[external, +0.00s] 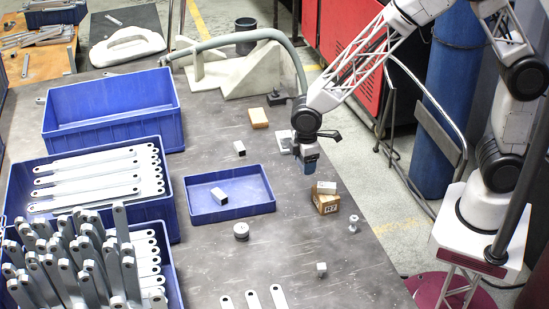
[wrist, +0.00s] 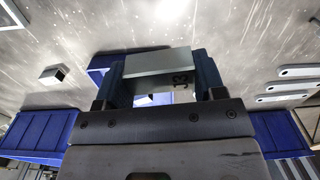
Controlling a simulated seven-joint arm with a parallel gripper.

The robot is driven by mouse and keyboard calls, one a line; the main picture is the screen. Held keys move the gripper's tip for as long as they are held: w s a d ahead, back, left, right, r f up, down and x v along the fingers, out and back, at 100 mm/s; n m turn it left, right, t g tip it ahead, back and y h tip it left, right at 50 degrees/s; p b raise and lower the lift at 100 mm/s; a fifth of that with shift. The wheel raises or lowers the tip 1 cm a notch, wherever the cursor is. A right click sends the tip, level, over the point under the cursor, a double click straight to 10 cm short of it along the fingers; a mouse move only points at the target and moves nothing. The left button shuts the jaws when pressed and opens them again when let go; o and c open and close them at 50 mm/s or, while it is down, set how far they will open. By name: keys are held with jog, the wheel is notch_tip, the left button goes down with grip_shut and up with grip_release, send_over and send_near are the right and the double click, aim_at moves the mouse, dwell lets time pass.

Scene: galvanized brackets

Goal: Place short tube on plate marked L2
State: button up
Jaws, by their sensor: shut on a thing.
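My gripper (external: 308,166), with blue fingers, points down over the table right of the blue tray. In the external view the fingers hide the held piece. A pale flat piece (external: 284,142) lies just left of my wrist. I cannot read an L2 mark on any plate.
A shallow blue tray (external: 262,202) holds a square tube (external: 220,196). Another square tube (external: 239,148) lies behind it. A labelled box (external: 326,205) with a pale piece (external: 326,187) on it stands near my gripper. Bins of brackets fill the left. Loose brackets (external: 253,300) lie in front.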

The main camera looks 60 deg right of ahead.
jog(key=w+d, duration=0.2)
jog(key=d, duration=1.1)
jog(key=w+d, duration=0.2)
jog(key=d, duration=1.1)
jog(key=shift+m, duration=0.3)
notch_tip(320, 180, down, 8)
jog(key=shift+w, duration=0.15)
send_over(286, 140)
jog(key=shift+f, duration=0.75)
jog(key=shift+f, duration=1.75)
jog(key=shift+f, duration=0.1)
